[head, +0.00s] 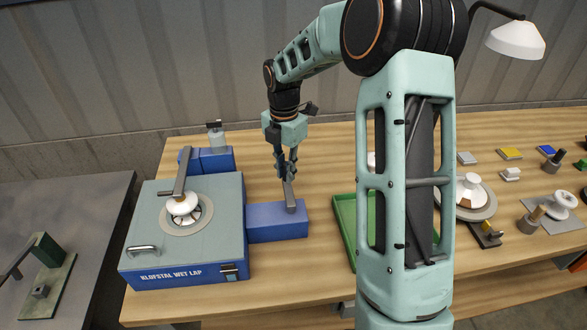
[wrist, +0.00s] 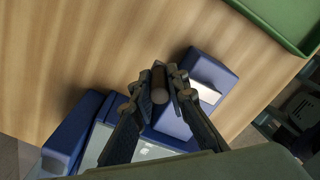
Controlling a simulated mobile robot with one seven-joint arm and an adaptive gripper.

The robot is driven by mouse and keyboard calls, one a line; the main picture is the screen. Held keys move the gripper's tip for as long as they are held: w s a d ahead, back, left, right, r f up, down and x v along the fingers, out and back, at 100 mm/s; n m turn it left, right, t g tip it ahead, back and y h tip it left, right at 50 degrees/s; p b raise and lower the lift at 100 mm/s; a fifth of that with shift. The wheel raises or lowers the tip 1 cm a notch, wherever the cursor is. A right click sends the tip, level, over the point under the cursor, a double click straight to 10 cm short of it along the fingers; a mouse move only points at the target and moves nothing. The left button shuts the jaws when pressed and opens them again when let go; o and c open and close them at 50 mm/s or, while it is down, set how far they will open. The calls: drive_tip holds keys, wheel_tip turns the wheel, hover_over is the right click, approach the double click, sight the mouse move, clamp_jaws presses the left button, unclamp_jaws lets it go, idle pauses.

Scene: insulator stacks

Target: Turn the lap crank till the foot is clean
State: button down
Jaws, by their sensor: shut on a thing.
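The wet lap (head: 185,250) is a blue box with a grey-green top at the left of the bench. A white insulator (head: 183,204) sits on its round lap disc (head: 205,222), under a grey arm (head: 180,172). The foot's underside is hidden against the disc. A blue housing (head: 278,222) juts from the lap's right side and carries the grey lap crank (head: 290,197). My gripper (head: 287,177) points down above the housing, shut on the crank's handle. In the wrist view, the handle (wrist: 158,82) is a dark brown cylinder between the fingertips (wrist: 162,92).
A green tray (head: 345,232) lies right of the housing, partly behind my arm. White insulator parts (head: 472,190) and small blocks stand at the right. Wood between lap and tray is mostly clear.

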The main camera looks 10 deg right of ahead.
drive_tip(key=shift+a, duration=1.35)
drive_tip(key=shift+s+a, duration=0.1)
drive_tip(key=c, duration=1.9)
unclamp_jaws()
wheel_tip(320, 180, up, 12)
drive_tip(key=shift+r, duration=0.1)
